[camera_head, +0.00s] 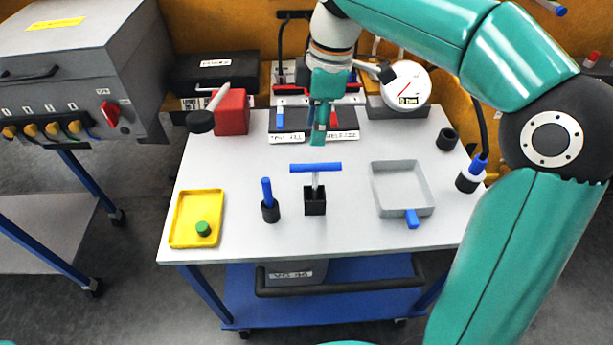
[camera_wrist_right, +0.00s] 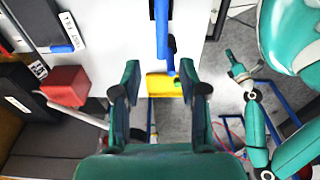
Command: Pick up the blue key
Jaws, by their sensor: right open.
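The blue key (camera_head: 315,168) has a blue T-shaped bar on a pale shank and stands upright in a square black block (camera_head: 315,204) on the table. In the right wrist view its blue bar (camera_wrist_right: 162,30) shows at top centre, beyond the fingertips. My right gripper (camera_head: 319,122) is above the table behind the key, apart from it. In the wrist view its two fingers (camera_wrist_right: 160,82) are spread with nothing between them. My left gripper (camera_wrist_right: 235,66) seems to show small at the right of the wrist view; its jaws are too small to judge.
A round black holder with a blue handle (camera_head: 267,189) stands left of the key. A yellow tray (camera_head: 178,238) with a green knob is further left. A grey tray (camera_head: 375,188) is right. A red block (camera_head: 233,112) and a white dial (camera_head: 406,82) stand behind. The front table strip is clear.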

